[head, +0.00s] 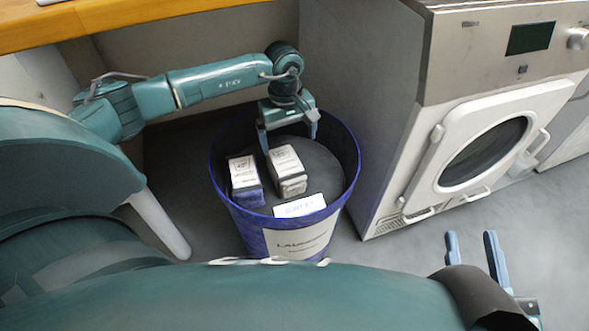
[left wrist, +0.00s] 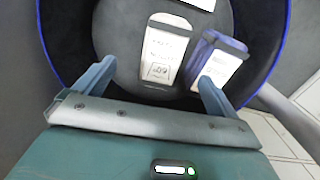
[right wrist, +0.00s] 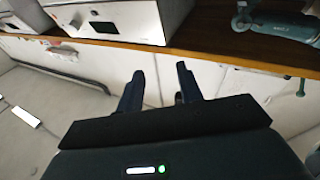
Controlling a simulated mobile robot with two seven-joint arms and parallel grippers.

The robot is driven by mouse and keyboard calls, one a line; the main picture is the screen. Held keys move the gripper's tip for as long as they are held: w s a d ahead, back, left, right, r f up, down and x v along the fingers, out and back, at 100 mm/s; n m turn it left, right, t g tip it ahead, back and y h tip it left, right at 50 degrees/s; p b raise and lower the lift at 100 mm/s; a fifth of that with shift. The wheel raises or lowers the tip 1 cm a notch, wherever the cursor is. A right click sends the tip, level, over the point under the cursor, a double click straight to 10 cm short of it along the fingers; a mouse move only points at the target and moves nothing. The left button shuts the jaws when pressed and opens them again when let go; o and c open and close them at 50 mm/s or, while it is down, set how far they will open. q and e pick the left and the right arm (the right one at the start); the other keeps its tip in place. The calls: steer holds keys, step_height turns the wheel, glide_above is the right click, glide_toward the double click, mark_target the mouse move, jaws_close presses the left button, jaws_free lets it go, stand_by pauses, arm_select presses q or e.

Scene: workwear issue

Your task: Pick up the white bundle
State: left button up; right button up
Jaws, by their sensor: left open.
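The white bundle (head: 287,168), with a printed label on top, lies inside the round blue laundry bin (head: 228,199). A blue bundle (head: 245,180) with a white label lies beside it. My left gripper (head: 289,133) is open and empty over the bin, above the far end of the white bundle. In the left wrist view the white bundle (left wrist: 167,48) shows ahead, between the lines of the two fingers. The blue bundle (left wrist: 216,62) is close to the right finger there. My right gripper (head: 471,240) is open and empty, away from the bin at the lower right.
A white card (head: 300,206) shows at the bin's near side. A washing machine (head: 400,140) with a round door stands just right of the bin. A wooden worktop (head: 120,15) runs along the upper left.

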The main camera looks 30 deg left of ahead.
mark_target(285, 161)
arm_select(q)
steer(key=shift+w+a+f, duration=0.2)
steer(key=shift+w+a, duration=0.05)
steer(key=shift+a, duration=0.4)
steer(key=shift+f, duration=0.35)
step_height(285, 161, down, 7)
steer(key=b, duration=0.3)
steer(key=shift+f, duration=0.2)
steer(key=shift+s+f+b, duration=0.1)
steer(key=shift+f+b, duration=0.4)
steer(key=shift+f, duration=0.25)
step_height(285, 161, down, 2)
steer(key=shift+a+f+b, duration=0.15)
steer(key=shift+b, duration=0.4)
steer(key=shift+f, duration=0.35)
arm_select(e)
steer(key=shift+w+a+r+n+t+y, duration=0.1)
steer(key=shift+w+r+n+t+y, duration=0.2)
steer(key=shift+r+y, duration=0.3)
steer(key=shift+w+a+r+n+t+y, duration=0.1)
steer(key=shift+w+r+n+t+y, duration=0.1)
steer(key=shift+r+t+y, duration=0.3)
arm_select(q)
steer(key=shift+c, duration=0.6)
steer(key=shift+r, duration=0.1)
steer(key=c, duration=1.1)
